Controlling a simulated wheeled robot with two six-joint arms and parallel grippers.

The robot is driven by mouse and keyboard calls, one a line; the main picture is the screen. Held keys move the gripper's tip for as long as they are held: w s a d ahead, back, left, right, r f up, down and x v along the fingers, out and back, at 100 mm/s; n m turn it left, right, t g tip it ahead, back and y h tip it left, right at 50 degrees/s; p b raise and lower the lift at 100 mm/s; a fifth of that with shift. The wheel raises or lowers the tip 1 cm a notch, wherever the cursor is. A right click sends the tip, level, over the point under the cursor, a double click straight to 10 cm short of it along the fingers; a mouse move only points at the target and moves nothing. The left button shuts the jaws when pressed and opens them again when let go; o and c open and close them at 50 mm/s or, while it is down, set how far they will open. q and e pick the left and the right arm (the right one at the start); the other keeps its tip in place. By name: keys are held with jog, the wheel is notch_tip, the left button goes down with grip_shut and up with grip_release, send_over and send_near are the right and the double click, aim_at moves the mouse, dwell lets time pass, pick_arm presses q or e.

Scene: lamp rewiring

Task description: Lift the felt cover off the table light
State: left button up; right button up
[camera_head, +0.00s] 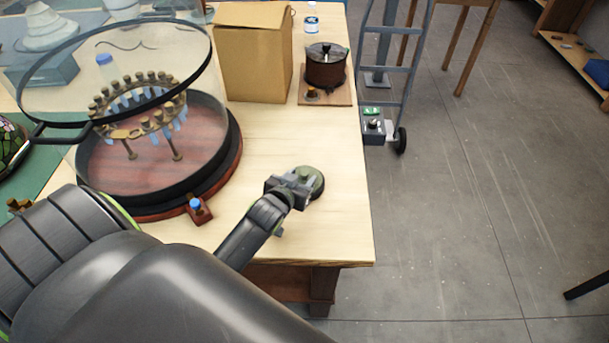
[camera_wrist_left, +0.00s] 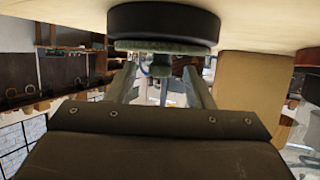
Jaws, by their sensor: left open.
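A small round thing with a green top, which looks like the felt cover (camera_head: 316,184), sits near the right edge of the wooden table. In the left wrist view, which looks upside down, a thin grey-green disc (camera_wrist_left: 135,46) lies against a thick black round body (camera_wrist_left: 165,22), likely the table light. My left gripper (camera_head: 301,175) is at the green top and partly hides it. In the left wrist view its two fingers (camera_wrist_left: 162,78) are apart, with a small dark part between them close to the disc. I cannot tell whether they touch it. My right gripper is not in view.
A large round glass-domed stand (camera_head: 160,175) with a ring of small pegs fills the table's left. A cardboard box (camera_head: 253,60) and a dark pot (camera_head: 326,66) on a board stand behind. The tabletop (camera_head: 300,135) between is clear. A ladder-like cart (camera_head: 390,65) stands right.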

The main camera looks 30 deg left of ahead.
pick_arm(q)
jog(key=shift+w+a+f, duration=0.1)
jog(key=shift+w+f, duration=0.25)
jog(key=shift+w, duration=0.25)
grip_shut()
